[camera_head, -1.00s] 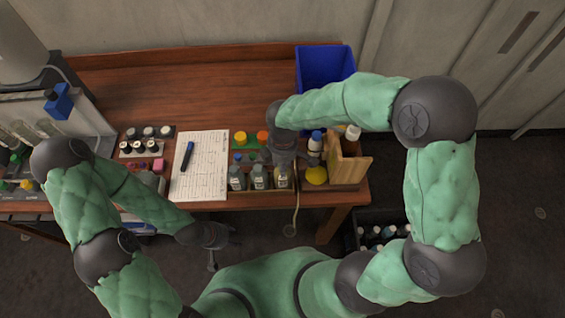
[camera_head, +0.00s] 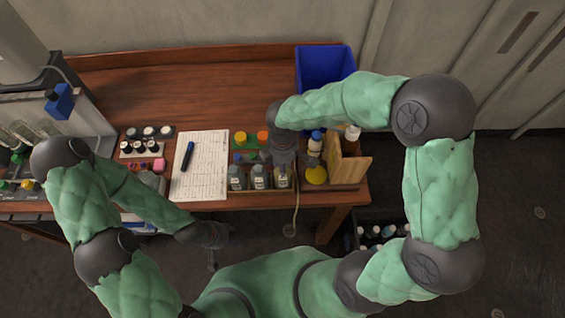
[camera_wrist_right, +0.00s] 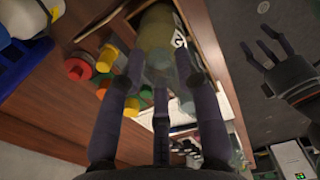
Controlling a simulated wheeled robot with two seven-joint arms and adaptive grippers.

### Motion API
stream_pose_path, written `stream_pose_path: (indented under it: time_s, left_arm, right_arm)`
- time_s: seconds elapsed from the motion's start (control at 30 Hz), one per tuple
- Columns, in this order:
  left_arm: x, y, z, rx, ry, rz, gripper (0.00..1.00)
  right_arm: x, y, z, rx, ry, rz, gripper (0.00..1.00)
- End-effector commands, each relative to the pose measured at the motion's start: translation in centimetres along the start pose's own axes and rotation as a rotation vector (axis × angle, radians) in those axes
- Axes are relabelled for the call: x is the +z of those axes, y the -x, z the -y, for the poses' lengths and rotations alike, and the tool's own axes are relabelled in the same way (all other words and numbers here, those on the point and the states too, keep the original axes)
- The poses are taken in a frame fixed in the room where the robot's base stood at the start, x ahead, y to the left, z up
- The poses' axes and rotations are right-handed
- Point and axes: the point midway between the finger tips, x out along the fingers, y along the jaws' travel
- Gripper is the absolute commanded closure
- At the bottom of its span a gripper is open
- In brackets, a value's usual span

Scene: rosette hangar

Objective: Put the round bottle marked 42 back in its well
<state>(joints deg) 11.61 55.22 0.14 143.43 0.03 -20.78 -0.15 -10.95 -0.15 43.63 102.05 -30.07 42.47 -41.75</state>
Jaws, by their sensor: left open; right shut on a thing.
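The round bottle (camera_wrist_right: 157,32) with yellowish contents is between the fingers of my right gripper (camera_wrist_right: 160,80) in the right wrist view. Part of its label shows a digit that looks like 2; the rest is hidden. In the head view the bottle (camera_head: 283,179) stands at the right end of a row, at the wooden rack (camera_head: 262,192), with my right gripper (camera_head: 284,158) above it. I cannot tell whether it is fully seated in a well. My left gripper (camera_head: 214,244) is open and empty in front of the table, and it also shows in the right wrist view (camera_wrist_right: 262,48).
Two similar bottles (camera_head: 237,178) stand left of the held one. Yellow and orange caps (camera_head: 240,138) are behind. A yellow-topped item (camera_head: 316,176) and a wooden holder (camera_head: 346,166) are close on the right. A paper sheet (camera_head: 207,150) with a pen (camera_head: 188,157) lies left.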

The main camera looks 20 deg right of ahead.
Motion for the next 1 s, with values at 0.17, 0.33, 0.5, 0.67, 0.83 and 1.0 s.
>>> stream_pose_path:
  time_s: [0.17,0.33,0.5,0.67,0.83,1.0]
  left_arm:
    - [0.00,0.00,0.00,0.000,0.000,0.000,0.48]
    - [0.00,0.00,0.00,0.000,0.000,0.000,0.48]
    - [-0.01,-0.08,0.03,0.000,0.000,0.000,0.48]
    - [-0.01,-0.21,0.08,0.000,0.000,0.000,0.48]
    - [-0.01,-0.30,0.11,0.000,0.000,0.000,0.48]
    - [-0.01,-0.28,0.10,0.000,0.000,0.000,0.48]
  right_arm:
    - [-0.01,0.07,-0.07,0.002,-0.001,-0.001,0.91]
    - [-0.02,0.07,-0.07,0.002,-0.001,-0.001,0.91]
    - [-0.01,-0.07,-0.07,0.002,-0.001,-0.001,0.91]
    - [-0.01,-0.34,-0.07,0.002,-0.001,-0.001,0.91]
    - [-0.01,-0.53,-0.08,0.002,-0.001,-0.001,0.91]
    - [-0.01,-0.52,-0.08,0.002,-0.001,-0.001,0.91]
